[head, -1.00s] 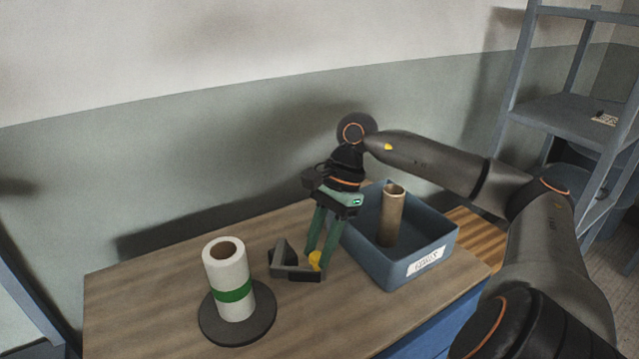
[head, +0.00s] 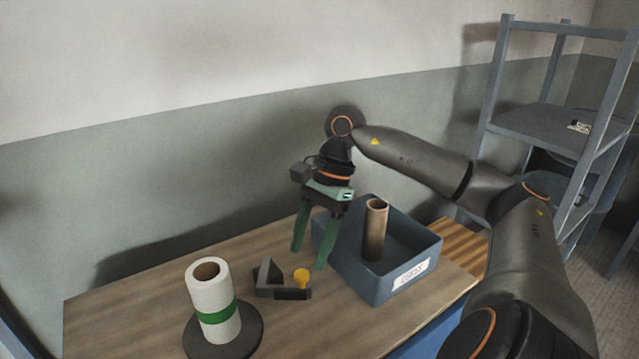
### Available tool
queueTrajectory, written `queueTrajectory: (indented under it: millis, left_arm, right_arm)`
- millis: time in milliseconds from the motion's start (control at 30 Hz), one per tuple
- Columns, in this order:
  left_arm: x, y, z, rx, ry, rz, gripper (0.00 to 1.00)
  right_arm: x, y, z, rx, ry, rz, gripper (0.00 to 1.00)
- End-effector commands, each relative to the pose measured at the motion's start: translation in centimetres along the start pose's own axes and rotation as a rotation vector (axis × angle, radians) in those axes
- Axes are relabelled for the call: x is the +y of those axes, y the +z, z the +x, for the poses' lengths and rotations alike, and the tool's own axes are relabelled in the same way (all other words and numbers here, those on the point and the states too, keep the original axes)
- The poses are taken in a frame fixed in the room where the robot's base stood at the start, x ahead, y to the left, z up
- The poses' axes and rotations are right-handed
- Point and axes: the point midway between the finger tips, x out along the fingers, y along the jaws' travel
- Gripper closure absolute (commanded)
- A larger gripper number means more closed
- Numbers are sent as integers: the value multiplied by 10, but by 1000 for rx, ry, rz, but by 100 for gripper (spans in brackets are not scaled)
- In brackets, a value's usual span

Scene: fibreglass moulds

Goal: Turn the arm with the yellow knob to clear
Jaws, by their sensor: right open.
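The yellow knob (head: 302,277) stands on the end of a dark arm (head: 292,294), part of a small dark grey fixture (head: 266,275) on the wooden table. My right gripper (head: 311,258) has green fingers spread apart and nothing between them. It hangs above and behind the knob, beside the blue bin, and appears clear of the knob. A white roll with a green band (head: 216,310) stands upright on a round dark base (head: 251,337), left of the fixture. My left gripper is not in view.
A blue bin (head: 378,286) with a paper label holds an upright brown tube (head: 375,230), right of the fixture. The wooden table (head: 130,300) is bare on the left. A grey-blue shelf rack (head: 545,120) stands at the right. A wall is behind the table.

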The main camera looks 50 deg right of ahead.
Motion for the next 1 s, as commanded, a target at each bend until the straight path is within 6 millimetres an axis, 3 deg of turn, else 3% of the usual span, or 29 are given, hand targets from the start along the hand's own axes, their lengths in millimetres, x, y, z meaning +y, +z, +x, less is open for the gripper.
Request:
queueTrajectory:
  millis: [33,200,400,1000]
  left_arm:
    - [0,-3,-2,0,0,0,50]
    - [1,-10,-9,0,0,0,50]
    - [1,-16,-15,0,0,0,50]
    - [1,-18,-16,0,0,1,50]
  right_arm:
    - [-1,1,-15,-2,-7,-1,37]
    - [-1,2,-52,-3,-6,-1,37]
    - [0,1,-78,-2,-3,0,37]
    - [0,0,-87,0,0,0,37]
